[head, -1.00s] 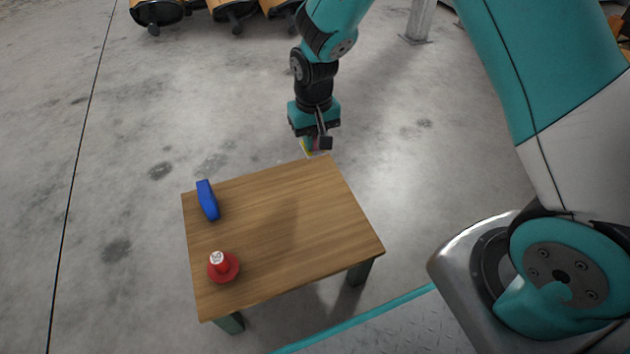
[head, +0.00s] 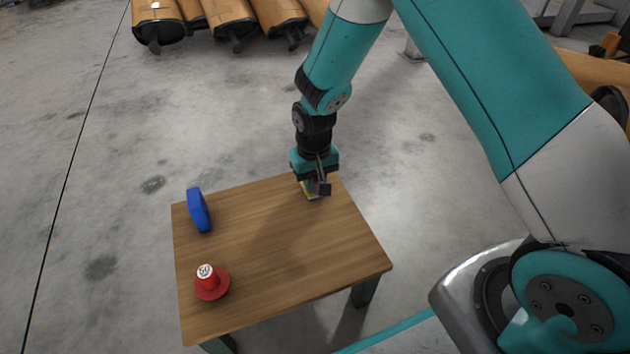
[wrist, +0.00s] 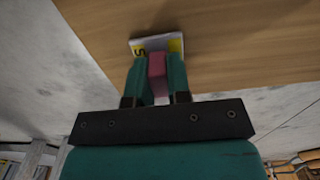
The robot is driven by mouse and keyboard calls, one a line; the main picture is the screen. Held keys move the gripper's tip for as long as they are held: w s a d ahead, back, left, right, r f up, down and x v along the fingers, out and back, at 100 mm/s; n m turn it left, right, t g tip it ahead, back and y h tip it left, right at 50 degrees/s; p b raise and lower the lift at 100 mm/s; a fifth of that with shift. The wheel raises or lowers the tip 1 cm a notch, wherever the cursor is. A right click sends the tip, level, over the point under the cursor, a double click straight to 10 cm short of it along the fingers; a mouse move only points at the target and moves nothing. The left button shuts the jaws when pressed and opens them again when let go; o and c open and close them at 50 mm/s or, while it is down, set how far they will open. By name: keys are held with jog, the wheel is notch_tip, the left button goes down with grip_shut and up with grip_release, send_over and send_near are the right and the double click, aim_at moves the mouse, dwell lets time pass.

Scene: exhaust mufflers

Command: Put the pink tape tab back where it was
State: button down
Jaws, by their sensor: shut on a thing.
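The pink tape tab (wrist: 157,68) is between the two teal fingers of my gripper (wrist: 156,80) in the wrist view. My gripper is shut on it. A white and yellow piece with dark lettering (wrist: 150,43) shows just beyond the fingertips, at the tab's far end; I cannot tell whether the two are joined. In the head view my gripper (head: 312,190) points down at the far right corner of the wooden table (head: 285,240). The yellow edge shows beside the fingers there, at or just above the tabletop. The pink tab is mostly hidden in that view.
A blue block-like object (head: 199,211) lies near the table's left edge. A red object with a round base and a white marked top (head: 210,284) stands at the front left. The table's middle is clear. Several brown mufflers (head: 218,18) lie on the floor behind.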

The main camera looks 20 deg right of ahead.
jog(key=shift+f, duration=0.15)
jog(key=c, duration=1.1)
grip_release()
notch_tip(320, 180, up, 12)
jog(key=p, duration=0.8)
jog(key=s+a+r+n+y, duration=0.1)
jog(key=s+a+r+n, duration=0.1)
jog(key=s+r, duration=0.45)
jog(key=s+a+r+n+y, duration=0.1)
jog(key=s+a+r, duration=0.15)
jog(key=r, duration=0.75)
jog(key=s+r+n, duration=0.1)
jog(key=s+r, duration=0.1)
jog(key=s, duration=0.3)
jog(key=s+r+n+y, duration=0.1)
jog(key=s+r, duration=0.2)
jog(key=s, duration=0.2)
jog(key=s+r+n+y, duration=0.1)
jog(key=s+r+n, duration=0.1)
jog(key=s, duration=0.3)
jog(key=shift+s+d+r, duration=0.1)
jog(key=shift+s+r, duration=0.05)
jog(key=shift+s, duration=0.2)
